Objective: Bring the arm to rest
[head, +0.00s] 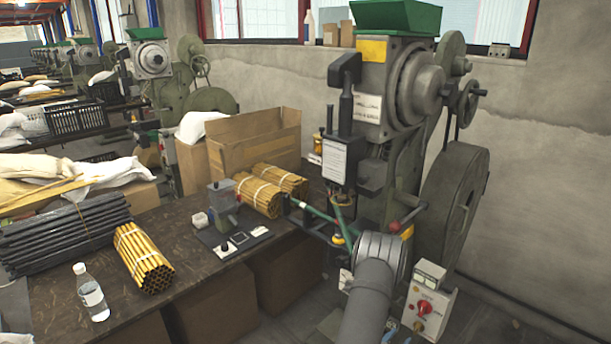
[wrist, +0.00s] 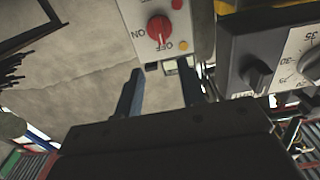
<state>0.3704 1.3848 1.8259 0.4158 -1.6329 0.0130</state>
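My arm (head: 368,305) reaches in from the bottom edge of the head view, in front of the large green-grey press (head: 385,130). In the wrist view my gripper (wrist: 160,76) has its two bluish fingers apart, with nothing visible between them. Beyond the fingertips is a pale control box (wrist: 150,35) with a red ON/OFF knob (wrist: 159,29), seen upside down. I cannot tell whether the fingers touch it. The same box shows in the head view (head: 437,285), right of my arm. There the gripper is mostly hidden behind the arm.
A dark workbench (head: 180,215) on the left holds bundled yellow tubes (head: 143,258), dark rods (head: 65,232), a clear bottle (head: 91,293) and a cardboard box (head: 250,143). A dark dial unit (wrist: 262,55) stands close right of the fingers in the wrist view. A flywheel (head: 455,210) borders the wall.

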